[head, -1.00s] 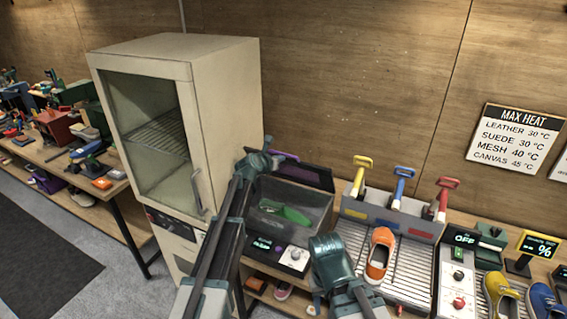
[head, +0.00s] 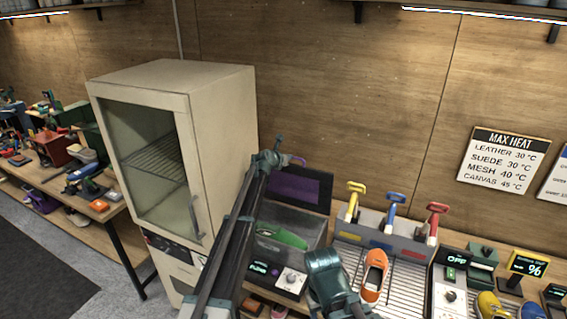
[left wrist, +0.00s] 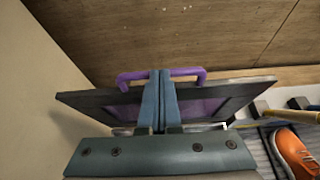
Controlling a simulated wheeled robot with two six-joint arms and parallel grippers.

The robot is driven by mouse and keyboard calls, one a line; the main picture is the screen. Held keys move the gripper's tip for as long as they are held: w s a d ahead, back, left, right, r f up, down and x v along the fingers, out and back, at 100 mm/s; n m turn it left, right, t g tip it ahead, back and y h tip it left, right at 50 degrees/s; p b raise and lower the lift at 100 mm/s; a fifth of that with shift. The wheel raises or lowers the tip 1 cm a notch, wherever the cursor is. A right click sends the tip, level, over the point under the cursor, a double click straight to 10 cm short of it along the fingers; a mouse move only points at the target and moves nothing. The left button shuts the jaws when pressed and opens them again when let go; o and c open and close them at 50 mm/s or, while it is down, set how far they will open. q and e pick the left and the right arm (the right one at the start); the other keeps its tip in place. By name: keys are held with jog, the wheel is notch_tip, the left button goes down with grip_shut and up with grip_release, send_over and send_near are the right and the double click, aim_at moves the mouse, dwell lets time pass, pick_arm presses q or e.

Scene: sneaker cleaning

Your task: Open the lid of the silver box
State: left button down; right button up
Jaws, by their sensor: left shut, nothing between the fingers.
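The silver box (head: 322,232) stands on the bench right of the cabinet, with a green item (head: 283,237) inside. Its dark lid (head: 323,193), with a purple inner panel, stands raised at the box's back. The lid also shows in the left wrist view (left wrist: 90,100), with a purple handle (left wrist: 132,77) along its top edge. My left gripper (head: 279,141) is shut and empty at the lid's top edge. In the left wrist view its fingers (left wrist: 161,76) cover the middle of the handle and lid; contact is unclear. My right arm is at the bottom centre; its fingertips cannot be made out.
A tall beige cabinet (head: 222,120) stands close on the left. A grey holder with yellow, blue and red-handled tools (head: 390,243) and an orange shoe (head: 374,272) are on the right. The wooden wall (head: 330,90) is behind the lid.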

pick_arm(q)
jog(key=shift+w+d+r, duration=0.15)
jog(key=shift+w+d, duration=0.15)
jog(key=shift+w, duration=0.4)
jog(key=shift+s, duration=0.1)
jog(key=p+v, duration=0.6)
jog(key=v, duration=0.8)
jog(key=s+d+f+m+g+b, duration=0.2)
jog(key=s+d+f+m+b, duration=0.15)
jog(key=s+f+m, duration=0.35)
jog(key=s+d+f+m+g+b, duration=0.3)
jog(key=s+f+m+b, duration=0.2)
jog(key=s+f, duration=0.35)
jog(key=s+d+f+m+g+b, duration=0.2)
jog(key=s+d+f+m+b, duration=0.25)
jog(key=s+f+m, duration=0.3)
jog(key=s+a+f+m+g+y+b, duration=0.2)
jog(key=s+f+m+b, duration=0.3)
jog(key=s, duration=0.7)
jog(key=s+a+f+m+g+y+b, duration=0.3)
jog(key=s+f+m+b, duration=0.3)
jog(key=s+f+m, duration=0.3)
jog(key=s+m, duration=0.2)
jog(key=s, duration=0.2)
jog(key=shift+s+g+y, duration=0.15)
jog(key=shift+g+y, duration=0.15)
jog(key=shift+g, duration=0.1)
